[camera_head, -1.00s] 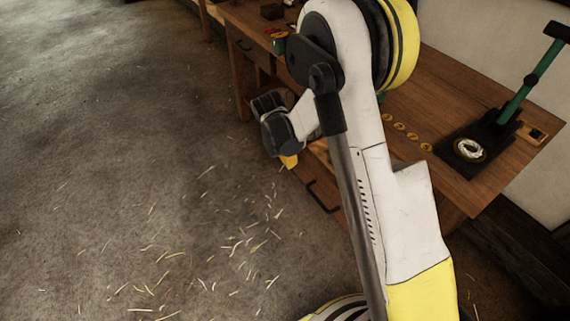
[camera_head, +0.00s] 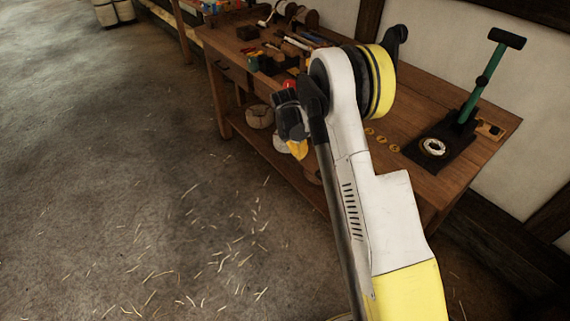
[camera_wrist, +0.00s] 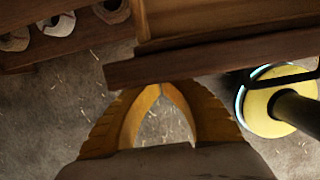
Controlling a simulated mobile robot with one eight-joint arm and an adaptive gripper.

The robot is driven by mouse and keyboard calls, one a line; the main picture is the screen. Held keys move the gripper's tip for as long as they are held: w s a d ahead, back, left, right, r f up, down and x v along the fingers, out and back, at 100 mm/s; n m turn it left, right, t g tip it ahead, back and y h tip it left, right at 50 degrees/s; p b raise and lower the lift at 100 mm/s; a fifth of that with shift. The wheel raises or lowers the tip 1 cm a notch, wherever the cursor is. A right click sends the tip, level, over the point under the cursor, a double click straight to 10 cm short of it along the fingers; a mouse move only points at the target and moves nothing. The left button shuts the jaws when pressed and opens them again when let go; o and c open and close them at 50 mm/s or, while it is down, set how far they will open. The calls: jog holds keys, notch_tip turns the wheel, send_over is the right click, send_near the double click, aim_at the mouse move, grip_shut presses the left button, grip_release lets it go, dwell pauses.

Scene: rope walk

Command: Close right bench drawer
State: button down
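In the wrist view, the drawer (camera_wrist: 215,62) shows as a long brown front board, with a lighter wooden interior behind it, so it stands open. My gripper (camera_wrist: 162,88) has its yellow fingers drawn together at the tips, with nothing seen between them. The tips are right at the board's lower edge in the picture; I cannot tell whether they touch it. In the head view, the gripper (camera_head: 298,149) points down beside the front of the bench (camera_head: 455,170). My arm hides most of the right drawer there.
Tools crowd the bench's left end. A green-handled press (camera_head: 484,75) and a white ring (camera_head: 433,147) are at the right. Rope coils (camera_head: 260,116) sit on the lower shelf. The floor (camera_head: 120,180) in front is open, with scattered straw. My yellow base is near the drawer.

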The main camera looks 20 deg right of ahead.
jog(key=shift+w+d, duration=0.35)
jog(key=shift+d, duration=0.6)
jog(key=shift+w+d, duration=0.3)
jog(key=shift+d, duration=0.65)
jog(key=shift+w+d, duration=0.35)
jog(key=shift+d, duration=0.6)
